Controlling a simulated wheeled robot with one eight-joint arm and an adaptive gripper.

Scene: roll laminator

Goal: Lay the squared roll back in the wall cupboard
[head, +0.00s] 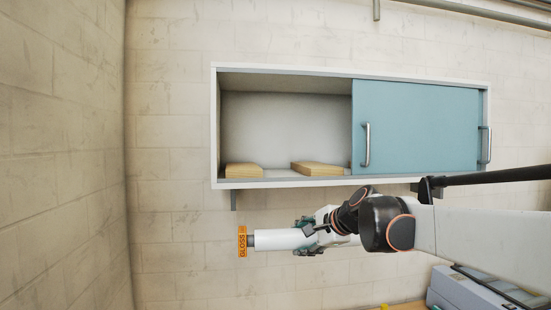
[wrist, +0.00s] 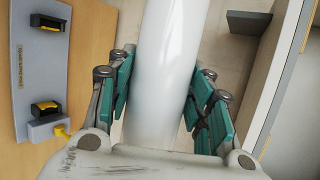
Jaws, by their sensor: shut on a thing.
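My gripper (head: 311,236) is shut on a white roll (head: 278,239), which lies level and points left in the head view. An orange tag (head: 242,242) with upside-down "GLOSS" lettering is at its left end. In the wrist view the roll (wrist: 168,60) runs between the teal finger pads of my gripper (wrist: 163,85). The wall cupboard (head: 216,130) is above the roll in the head view. Its left part is open and holds two wooden blocks (head: 243,170) (head: 318,168) set apart on the floor, with no roll between them.
A blue sliding door (head: 420,125) with a handle (head: 366,145) covers the cupboard's right part. A bracket (head: 233,200) hangs below its left end. A grey machine (head: 470,288) stands at lower right. In the wrist view a grey device (wrist: 38,75) lies on a wooden top (wrist: 92,40).

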